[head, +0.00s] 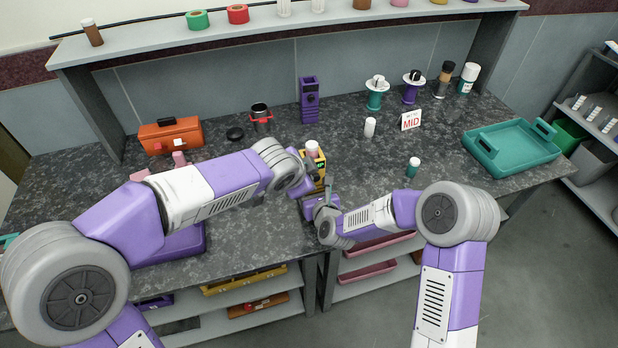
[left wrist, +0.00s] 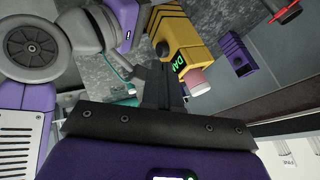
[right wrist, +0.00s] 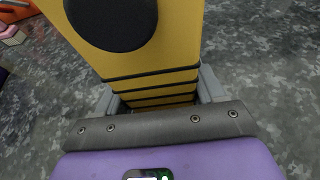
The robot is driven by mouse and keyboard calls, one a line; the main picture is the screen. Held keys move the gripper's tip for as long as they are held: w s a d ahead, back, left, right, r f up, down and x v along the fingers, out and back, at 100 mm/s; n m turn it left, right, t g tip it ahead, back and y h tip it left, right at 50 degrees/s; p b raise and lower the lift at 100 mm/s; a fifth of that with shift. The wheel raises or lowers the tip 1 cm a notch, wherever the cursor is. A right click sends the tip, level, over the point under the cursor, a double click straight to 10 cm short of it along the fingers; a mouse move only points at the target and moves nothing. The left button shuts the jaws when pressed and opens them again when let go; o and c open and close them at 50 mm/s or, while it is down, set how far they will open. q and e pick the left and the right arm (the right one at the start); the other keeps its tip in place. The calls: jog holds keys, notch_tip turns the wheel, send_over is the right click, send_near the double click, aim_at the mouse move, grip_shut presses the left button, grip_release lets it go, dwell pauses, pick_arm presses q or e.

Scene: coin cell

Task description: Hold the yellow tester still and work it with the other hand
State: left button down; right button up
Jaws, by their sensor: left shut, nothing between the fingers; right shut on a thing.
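The yellow tester (head: 320,171) stands near the table's front edge between my two hands, partly hidden by them in the head view. The left wrist view shows the tester (left wrist: 187,36) with dark bands, a lit green display and a pink-and-white round piece at its top end. My right gripper (right wrist: 155,95) is shut on the tester's banded part, below a black round pad. My left gripper (left wrist: 168,88) is shut and empty close beside the tester's display end; I cannot tell whether it touches.
A purple device (head: 310,100) stands behind the tester. A white-capped bottle (head: 369,128), a MID sign (head: 411,120) and a small green bottle (head: 412,168) stand to the right, before a teal tray (head: 512,148). An orange toolbox (head: 171,136) is at left.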

jog(key=shift+d+f, duration=0.2)
jog(key=shift+f, duration=0.05)
pick_arm(q)
jog(key=v, duration=0.2)
jog(key=shift+s+r, duration=0.2)
jog(key=shift+s, duration=0.05)
pick_arm(e)
jog(key=shift+d, duration=0.1)
jog(key=o, duration=1.1)
pick_arm(q)
jog(key=shift+d, duration=0.1)
pick_arm(e)
jog(key=shift+o, duration=0.8)
jog(key=shift+r, duration=0.1)
pick_arm(q)
jog(key=shift+w, duration=0.1)
